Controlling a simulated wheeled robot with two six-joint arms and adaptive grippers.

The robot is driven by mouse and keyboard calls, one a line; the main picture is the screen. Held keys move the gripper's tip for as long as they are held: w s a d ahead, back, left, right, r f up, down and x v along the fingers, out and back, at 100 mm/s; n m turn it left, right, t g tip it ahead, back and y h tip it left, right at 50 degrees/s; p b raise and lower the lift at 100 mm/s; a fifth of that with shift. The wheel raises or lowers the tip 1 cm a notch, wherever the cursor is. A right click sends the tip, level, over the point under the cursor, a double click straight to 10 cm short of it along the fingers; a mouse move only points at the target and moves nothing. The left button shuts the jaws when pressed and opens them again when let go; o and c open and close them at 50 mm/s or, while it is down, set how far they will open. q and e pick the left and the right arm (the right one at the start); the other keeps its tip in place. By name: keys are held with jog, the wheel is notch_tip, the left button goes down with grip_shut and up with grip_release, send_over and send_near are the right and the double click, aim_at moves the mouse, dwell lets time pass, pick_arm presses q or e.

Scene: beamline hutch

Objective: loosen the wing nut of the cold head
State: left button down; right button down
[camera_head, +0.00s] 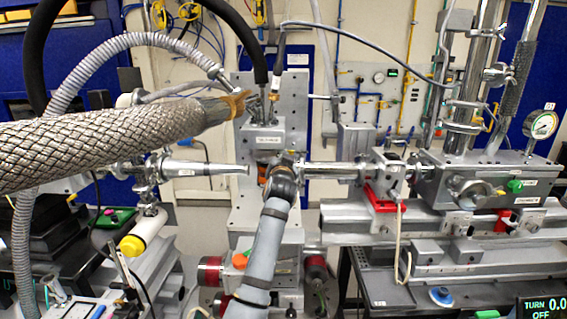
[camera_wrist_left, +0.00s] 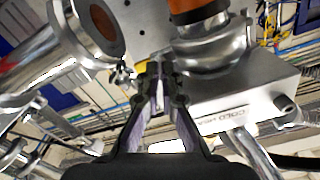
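The cold head (camera_head: 262,133) is a grey block on the central column in the head view. In the left wrist view, a silver block (camera_wrist_left: 265,98) bears a partly legible label that begins "COLD HEA". My left gripper (camera_wrist_left: 157,72) has its two dark fingers close together just below a round silver flange (camera_wrist_left: 212,55). A narrow bright metal piece shows between the fingers, and I cannot tell whether they grip it. My right gripper is not in view.
A braided hose (camera_head: 100,140) crosses the upper left. A silver beam pipe (camera_head: 205,168) comes in from the left. The rail-mounted instrument (camera_head: 490,185) with a gauge (camera_head: 540,124) fills the right. In the wrist view, a large round pipe port (camera_wrist_left: 95,30) stands close left of the fingers.

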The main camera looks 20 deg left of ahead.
pick_arm(q)
jog(key=shift+a+r+n+b, duration=0.1)
jog(key=shift+r+n+b, duration=0.3)
jog(key=shift+n, duration=0.7)
jog(key=c, duration=1.8)
grip_release()
jog(key=shift+c, duration=0.2)
jog(key=shift+f, duration=0.3)
jog(key=v, duration=0.7)
jog(key=shift+s, duration=0.2)
jog(key=shift+r, duration=0.1)
